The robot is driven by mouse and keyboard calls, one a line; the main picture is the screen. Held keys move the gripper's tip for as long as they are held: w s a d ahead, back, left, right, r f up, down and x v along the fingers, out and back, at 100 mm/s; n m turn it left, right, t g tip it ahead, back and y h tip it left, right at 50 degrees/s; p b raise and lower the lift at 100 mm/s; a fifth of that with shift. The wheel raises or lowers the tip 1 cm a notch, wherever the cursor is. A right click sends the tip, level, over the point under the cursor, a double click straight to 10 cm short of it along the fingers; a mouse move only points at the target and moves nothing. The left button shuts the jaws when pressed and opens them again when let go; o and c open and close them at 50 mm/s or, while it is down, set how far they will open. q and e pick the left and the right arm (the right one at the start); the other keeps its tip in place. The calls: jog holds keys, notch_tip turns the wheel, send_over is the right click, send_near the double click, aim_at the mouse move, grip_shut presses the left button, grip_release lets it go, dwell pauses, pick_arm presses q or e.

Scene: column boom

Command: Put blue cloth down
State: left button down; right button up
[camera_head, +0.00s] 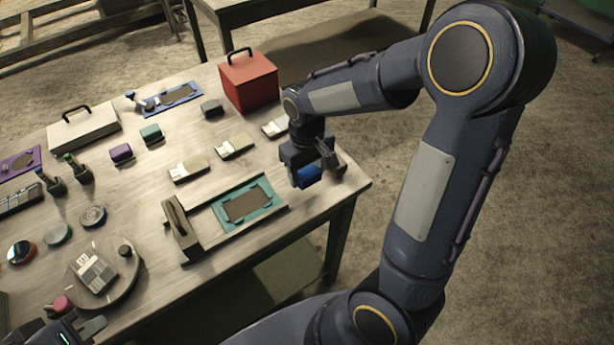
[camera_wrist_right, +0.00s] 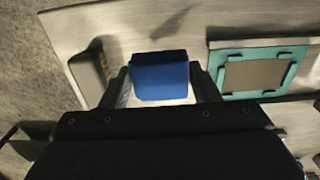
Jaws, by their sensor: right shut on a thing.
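The blue cloth (camera_head: 309,176) is a small folded block near the right end of the table (camera_head: 345,182). My right gripper (camera_head: 307,178) is shut on it. In the right wrist view the cloth (camera_wrist_right: 160,76) sits between the two fingers (camera_wrist_right: 161,88), over the table top. I cannot tell whether its underside touches the table. My left gripper (camera_head: 82,328) is only partly in view at the bottom left corner, near a pink round thing (camera_head: 62,304); its opening is unclear.
A teal-framed grey pad (camera_head: 222,214) lies left of the right gripper, with a dark upright holder (camera_head: 180,229) beyond it. Several pale packets (camera_head: 189,170) and a red box (camera_head: 248,83) stand nearby. A dark block (camera_wrist_right: 91,74) is close beside the fingers.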

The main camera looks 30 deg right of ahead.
aim_at(307, 179)
jog(key=shift+w+d+f, duration=0.1)
jog(key=shift+w+f, duration=0.1)
jog(key=shift+f, duration=0.1)
jog(key=shift+w+d+f, duration=0.1)
jog(key=shift+f, duration=0.8)
jog(key=shift+w+d+f, duration=0.1)
jog(key=shift+f, duration=0.8)
jog(key=shift+f, duration=0.2)
jog(key=o, duration=1)
jog(key=shift+a, duration=0.1)
jog(key=shift+c, duration=0.2)
